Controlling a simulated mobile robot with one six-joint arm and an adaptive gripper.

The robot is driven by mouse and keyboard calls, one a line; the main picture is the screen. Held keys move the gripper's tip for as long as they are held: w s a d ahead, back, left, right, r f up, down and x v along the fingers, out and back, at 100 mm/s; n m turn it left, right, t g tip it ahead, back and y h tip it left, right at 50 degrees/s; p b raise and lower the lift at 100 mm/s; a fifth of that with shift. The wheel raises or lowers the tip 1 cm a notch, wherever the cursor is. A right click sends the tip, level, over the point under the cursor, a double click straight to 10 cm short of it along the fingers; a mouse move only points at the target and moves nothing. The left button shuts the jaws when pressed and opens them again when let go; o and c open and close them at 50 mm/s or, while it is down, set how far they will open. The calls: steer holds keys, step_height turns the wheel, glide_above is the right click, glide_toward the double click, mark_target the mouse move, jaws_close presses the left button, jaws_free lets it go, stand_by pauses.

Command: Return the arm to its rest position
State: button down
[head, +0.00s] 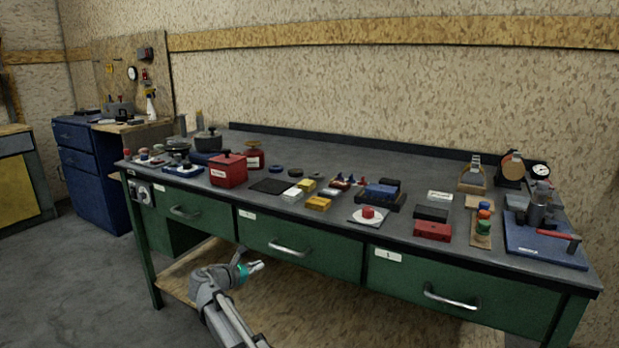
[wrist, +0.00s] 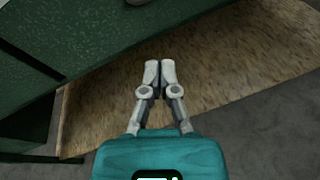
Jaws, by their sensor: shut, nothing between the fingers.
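My gripper (head: 256,267) is at the lower middle of the head view, in front of the workbench and below its top. It points to the right, near the middle drawer (head: 300,250). In the wrist view my gripper (wrist: 159,68) has its two pale fingers together, with nothing between them. Below it in that view are the bench's wooden lower shelf (wrist: 235,70) and the grey floor (wrist: 275,140).
A drawer handle (head: 290,248) juts out near my gripper. A blue cabinet (head: 90,165) stands at left. The floor (head: 75,280) at left is clear.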

steer(key=s+d+f+m+g+y, duration=0.1)
steer(key=s+d+f+m+g, duration=0.25)
steer(key=d, duration=0.45)
steer(key=s+d+f+m+g, duration=0.2)
steer(key=d+f+m, duration=0.1)
steer(key=d+m, duration=0.3)
steer(key=s+d+f+m+g+y, duration=0.1)
steer(key=s+d+f+m+g, duration=0.15)
steer(key=d, duration=0.65)
steer(key=s+d+f+m+g+y, duration=0.2)
steer(key=s+d+f+m+y, duration=0.1)
steer(key=s+d+m, duration=0.4)
steer(key=s+d+f+m+g+y, duration=0.2)
steer(key=s+d+m+y, duration=0.15)
steer(key=s+m, duration=0.45)
step_height(320, 180, up, 35)
steer(key=s+n+p, duration=0.1)
steer(key=n+p, duration=0.1)
steer(key=p, duration=3.3)
steer(key=shift+s+y, duration=0.35)
steer(key=shift+s, duration=0.05)
steer(key=shift+f, duration=0.1)
